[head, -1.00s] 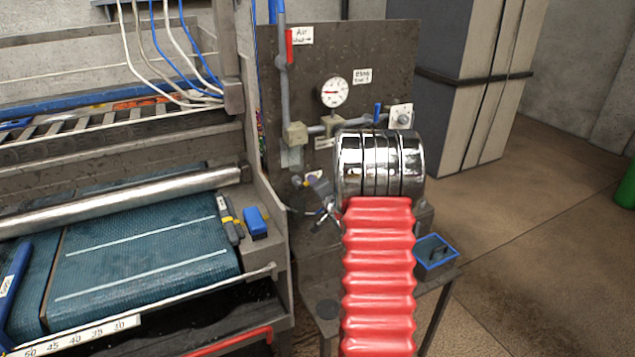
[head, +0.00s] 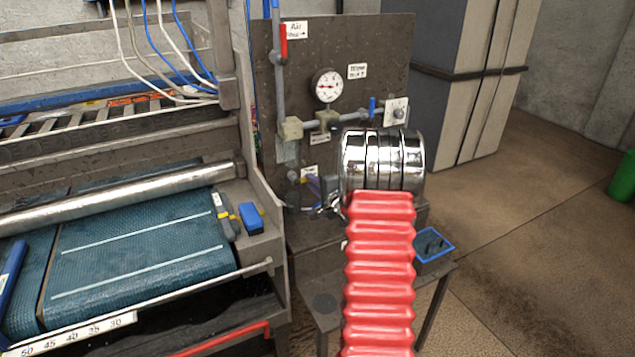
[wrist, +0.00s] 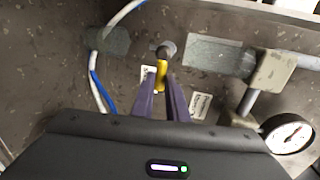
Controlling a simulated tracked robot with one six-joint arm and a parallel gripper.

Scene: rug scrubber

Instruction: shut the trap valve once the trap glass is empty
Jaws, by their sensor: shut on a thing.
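The trap valve's yellow handle (wrist: 161,76) sits between the two purple fingers of my gripper (wrist: 161,88) in the wrist view, and the gripper is shut on it. The valve's grey round body (wrist: 166,50) is just beyond the handle. The trap glass (wrist: 215,54) is a grey, cloudy piece between the valve and a beige block; I see no clear liquid line in it.
A pressure gauge (head: 327,86), red lever (head: 284,42) and blue lever (head: 372,108) are on the panel close above. White and blue hoses (wrist: 97,80) run left of the fingers. A blue tray (head: 435,245) lies on the stand at right. Open floor is farther right.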

